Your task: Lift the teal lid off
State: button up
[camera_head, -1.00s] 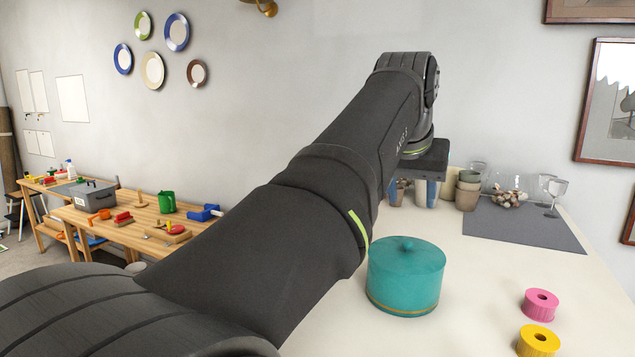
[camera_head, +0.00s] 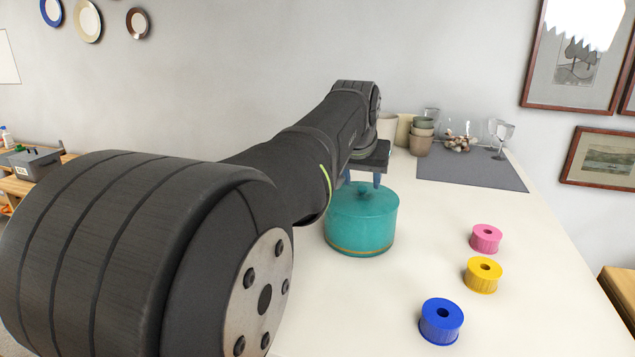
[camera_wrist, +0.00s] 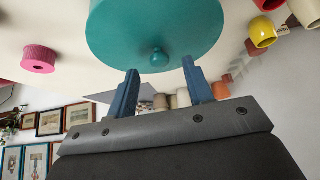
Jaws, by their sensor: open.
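The teal lid (camera_head: 362,200) with its round knob sits on a teal round pot (camera_head: 361,234) on the white table. A thin gold line runs around the pot low down. My gripper (camera_head: 362,180) is just behind and above the lid, partly hidden by my arm. In the wrist view my gripper (camera_wrist: 161,80) is open, with its two blue fingers apart and nothing between them. The lid's knob (camera_wrist: 159,58) lies just beyond the fingertips, roughly midway between them. The fingers do not appear to be closed on the knob.
Pink (camera_head: 485,238), yellow (camera_head: 483,274) and blue (camera_head: 441,321) ring-shaped pieces stand on the table to the right. A grey mat (camera_head: 470,169) lies behind, with glasses and stacked cups (camera_head: 422,138) near it. The table between pot and rings is clear.

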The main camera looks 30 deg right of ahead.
jog(key=shift+x, duration=1.25)
grip_shut()
jog(key=c, duration=0.9)
grip_release()
jog(key=shift+r, duration=0.15)
grip_shut()
